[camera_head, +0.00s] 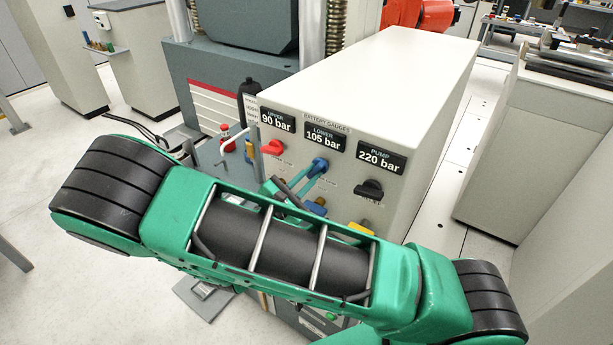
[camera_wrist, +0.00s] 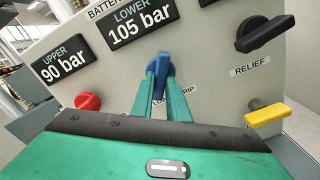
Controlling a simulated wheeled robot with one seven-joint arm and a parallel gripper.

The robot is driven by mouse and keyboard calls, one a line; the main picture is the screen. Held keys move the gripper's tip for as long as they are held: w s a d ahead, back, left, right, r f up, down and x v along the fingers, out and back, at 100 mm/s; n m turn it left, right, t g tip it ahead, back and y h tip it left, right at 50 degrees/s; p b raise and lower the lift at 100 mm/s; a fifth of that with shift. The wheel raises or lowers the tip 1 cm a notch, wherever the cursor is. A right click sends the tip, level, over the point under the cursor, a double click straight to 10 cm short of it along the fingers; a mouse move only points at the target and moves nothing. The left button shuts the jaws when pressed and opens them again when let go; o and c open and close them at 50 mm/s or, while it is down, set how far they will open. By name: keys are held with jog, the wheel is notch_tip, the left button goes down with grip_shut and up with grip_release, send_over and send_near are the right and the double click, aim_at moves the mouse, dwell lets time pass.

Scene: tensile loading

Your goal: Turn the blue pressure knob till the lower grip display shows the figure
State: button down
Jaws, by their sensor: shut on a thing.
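The blue pressure knob (camera_head: 319,165) sits on the front panel of a white cabinet, under the lower grip display (camera_head: 325,136), which reads 105 bar. In the wrist view the blue knob (camera_wrist: 161,66) stands below the lower display (camera_wrist: 143,23). My gripper (camera_wrist: 160,76) is shut on the blue knob, with a green finger on each side of it. The gripper also shows in the head view (camera_head: 314,170), partly hidden behind my arm. The label under the knob is partly covered by the fingers.
The upper display (camera_head: 276,122) reads 90 bar, with a red knob (camera_head: 272,147) below it. The pump display (camera_head: 380,159) reads 220 bar. A black relief knob (camera_wrist: 264,33) and a yellow handle (camera_wrist: 267,115) stick out to the right of my fingers.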

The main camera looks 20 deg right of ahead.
jog(key=n, duration=0.3)
jog(key=shift+s+d+f+n, duration=0.15)
jog(key=shift+f+n, duration=0.05)
jog(key=shift+n, duration=0.2)
jog(key=n, duration=0.3)
jog(key=shift+n, duration=0.3)
jog(key=n, duration=0.6)
jog(key=shift+s+d+n, duration=0.15)
jog(key=shift+s+n, duration=0.05)
jog(key=shift+n, duration=0.2)
jog(key=shift+r, duration=0.1)
jog(key=c, duration=1.7)
grip_release()
